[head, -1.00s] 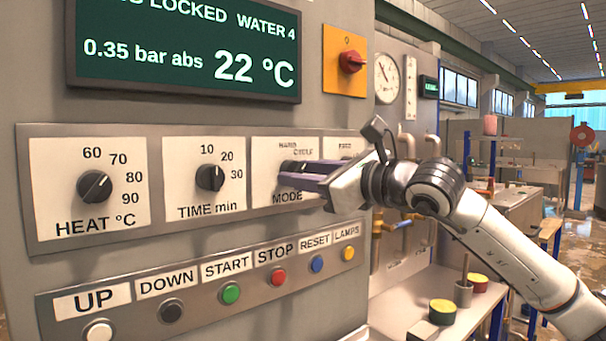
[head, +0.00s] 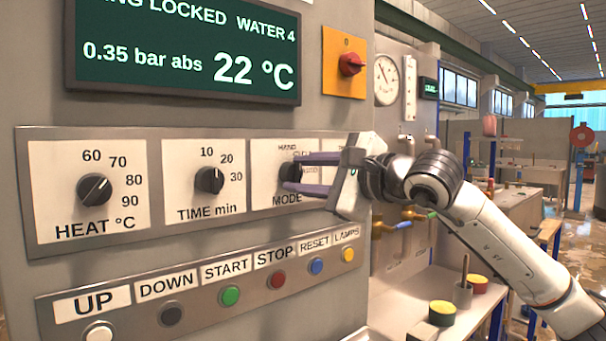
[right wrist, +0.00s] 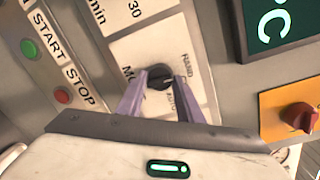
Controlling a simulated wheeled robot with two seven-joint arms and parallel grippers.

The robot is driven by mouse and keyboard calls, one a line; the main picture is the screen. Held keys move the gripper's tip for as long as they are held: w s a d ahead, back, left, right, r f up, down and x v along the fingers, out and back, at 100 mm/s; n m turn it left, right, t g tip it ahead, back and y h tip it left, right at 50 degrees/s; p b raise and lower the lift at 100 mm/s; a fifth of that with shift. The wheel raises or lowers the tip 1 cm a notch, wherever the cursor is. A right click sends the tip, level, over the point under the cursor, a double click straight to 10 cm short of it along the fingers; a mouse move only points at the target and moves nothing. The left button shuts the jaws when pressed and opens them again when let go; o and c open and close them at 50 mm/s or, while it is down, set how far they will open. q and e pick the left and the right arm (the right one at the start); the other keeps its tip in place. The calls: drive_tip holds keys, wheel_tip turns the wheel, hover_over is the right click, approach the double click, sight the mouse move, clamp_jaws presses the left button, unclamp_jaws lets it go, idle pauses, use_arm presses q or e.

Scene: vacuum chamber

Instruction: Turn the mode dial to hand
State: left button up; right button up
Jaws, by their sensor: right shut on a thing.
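The mode dial (head: 291,176) is a black knob on a white plate marked MODE, third from the left on the control panel. The word HAND stands above it, with other labels partly hidden. My right gripper (head: 297,173) reaches in from the right with its purple fingers on either side of the knob, shut on it. In the right wrist view the mode dial (right wrist: 160,76) sits between the two fingertips. Where its pointer aims is hard to tell. My left gripper is not in view.
The HEAT dial (head: 94,188) and TIME dial (head: 209,180) are to the left. A row of push buttons, including green START (head: 229,296) and red STOP (head: 277,280), runs below. A red switch on a yellow plate (head: 344,84) is above right, under no cover.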

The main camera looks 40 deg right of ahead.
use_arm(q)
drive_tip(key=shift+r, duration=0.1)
use_arm(e)
drive_tip(key=shift+d+r+n, duration=0.1)
drive_tip(key=shift+r+n, duration=0.15)
drive_tip(key=shift+n, duration=0.25)
drive_tip(key=o, duration=1)
drive_tip(key=shift+f, duration=0.15)
use_arm(q)
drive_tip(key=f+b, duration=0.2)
drive_tip(key=b, duration=0.1)
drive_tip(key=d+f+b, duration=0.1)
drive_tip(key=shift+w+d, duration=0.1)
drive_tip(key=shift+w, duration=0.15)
use_arm(e)
drive_tip(key=s+d, duration=0.1)
drive_tip(key=s, duration=0.9)
drive_tip(key=shift+s+r, duration=0.15)
drive_tip(key=shift+r, duration=0.15)
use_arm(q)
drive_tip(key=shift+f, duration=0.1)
use_arm(e)
drive_tip(key=shift+d, duration=0.15)
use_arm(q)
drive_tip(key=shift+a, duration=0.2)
